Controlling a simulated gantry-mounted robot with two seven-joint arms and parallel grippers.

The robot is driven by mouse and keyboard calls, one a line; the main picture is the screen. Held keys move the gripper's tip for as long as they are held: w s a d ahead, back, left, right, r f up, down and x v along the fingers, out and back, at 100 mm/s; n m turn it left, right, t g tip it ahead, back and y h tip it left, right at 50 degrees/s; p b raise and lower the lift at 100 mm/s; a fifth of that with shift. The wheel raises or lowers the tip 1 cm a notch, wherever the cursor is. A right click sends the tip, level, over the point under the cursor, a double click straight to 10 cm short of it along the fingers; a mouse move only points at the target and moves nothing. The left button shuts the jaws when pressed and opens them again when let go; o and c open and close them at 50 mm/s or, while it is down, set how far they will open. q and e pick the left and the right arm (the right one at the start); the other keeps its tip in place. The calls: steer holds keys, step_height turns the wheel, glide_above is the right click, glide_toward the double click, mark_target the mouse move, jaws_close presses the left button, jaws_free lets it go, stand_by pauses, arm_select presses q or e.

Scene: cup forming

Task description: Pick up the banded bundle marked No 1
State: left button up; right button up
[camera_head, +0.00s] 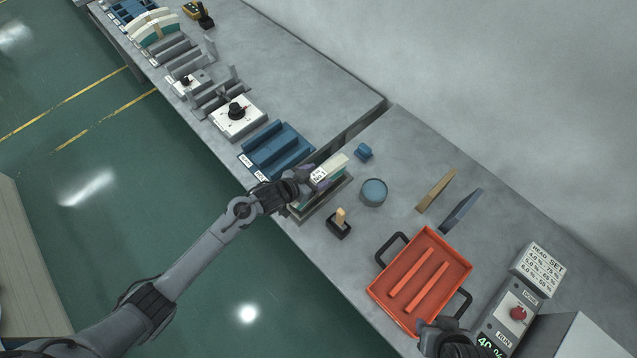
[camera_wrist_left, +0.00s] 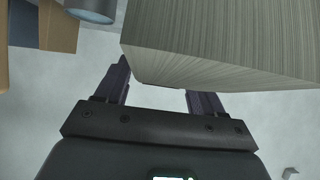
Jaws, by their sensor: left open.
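The banded bundle (camera_head: 337,164), pale cream with a white label, is at the front edge of the bench, beside a grey holder (camera_head: 327,203). The label's marking is only partly legible. My left gripper (camera_head: 310,180) is at the bundle's near end and partly hides it. In the left wrist view a large block of fine layered sheets (camera_wrist_left: 235,40) fills the upper right, just beyond my open fingers (camera_wrist_left: 160,92). I see no part of it gripped, and cannot tell whether a finger touches it. My right gripper (camera_head: 447,338) is beside the orange tray; its jaws are unclear.
A blue slotted rack (camera_head: 277,150) stands to the left. A round blue-topped can (camera_head: 373,192), a small blue block (camera_head: 363,151) and a wooden-handled tool (camera_head: 340,222) are nearby. The orange tray (camera_head: 420,275) and a control box (camera_head: 513,315) are to the right.

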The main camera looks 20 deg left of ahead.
arm_select(q)
steer(key=shift+w+d+f, duration=0.25)
steer(key=shift+w+f, duration=0.05)
steer(key=shift+w, duration=0.15)
jaws_close()
steer(key=shift+r, duration=0.1)
